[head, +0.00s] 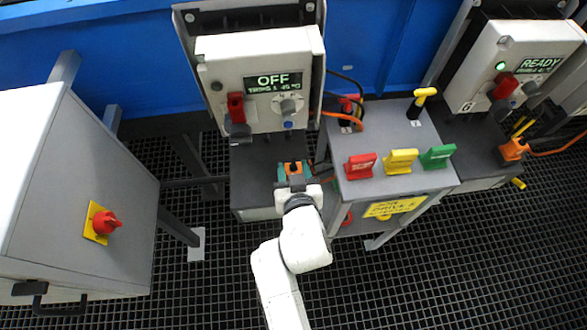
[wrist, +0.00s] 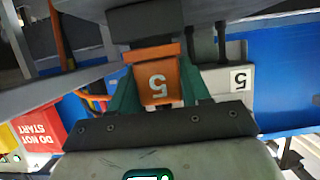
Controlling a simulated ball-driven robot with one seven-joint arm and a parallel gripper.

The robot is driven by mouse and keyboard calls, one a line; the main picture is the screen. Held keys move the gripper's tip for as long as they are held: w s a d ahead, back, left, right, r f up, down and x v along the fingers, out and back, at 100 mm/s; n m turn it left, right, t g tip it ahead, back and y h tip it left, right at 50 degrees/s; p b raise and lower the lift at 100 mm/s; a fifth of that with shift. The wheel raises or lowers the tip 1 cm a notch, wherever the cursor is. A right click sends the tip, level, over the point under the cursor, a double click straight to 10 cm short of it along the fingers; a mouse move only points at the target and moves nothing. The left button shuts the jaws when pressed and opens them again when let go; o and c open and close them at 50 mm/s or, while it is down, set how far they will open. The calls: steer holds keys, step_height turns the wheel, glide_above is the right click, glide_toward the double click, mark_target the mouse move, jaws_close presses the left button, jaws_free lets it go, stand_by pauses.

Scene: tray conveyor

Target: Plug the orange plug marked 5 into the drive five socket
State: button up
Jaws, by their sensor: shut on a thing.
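The orange plug (wrist: 157,78) shows an upside-down 5 in the wrist view. My gripper (wrist: 160,90) is shut on it, with a green finger on each side. In the head view my gripper (head: 292,172) holds the plug (head: 292,166) over the dark ledge below the white drive box (head: 260,60). The box display (head: 273,82) reads OFF. A dark block (wrist: 145,22) lies just beyond the plug in the wrist view; I cannot tell whether they touch. A white label marked 5 (wrist: 240,78) is on a pale box beside it. The socket opening is hidden.
A grey stand (head: 395,185) to the right bears red (head: 360,166), yellow (head: 401,161) and green (head: 438,156) tags and a yellow handle (head: 424,95). An orange cable (head: 345,117) loops behind them. Another box (head: 515,65), reading READY, stands far right. A grey cabinet (head: 75,190) stands left.

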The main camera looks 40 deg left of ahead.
steer(key=shift+f, duration=0.3)
steer(key=o, duration=1.2)
steer(key=p+v, duration=0.1)
steer(key=v, duration=0.9)
steer(key=shift+s+d+r, duration=0.1)
steer(key=shift+s+d, duration=0.2)
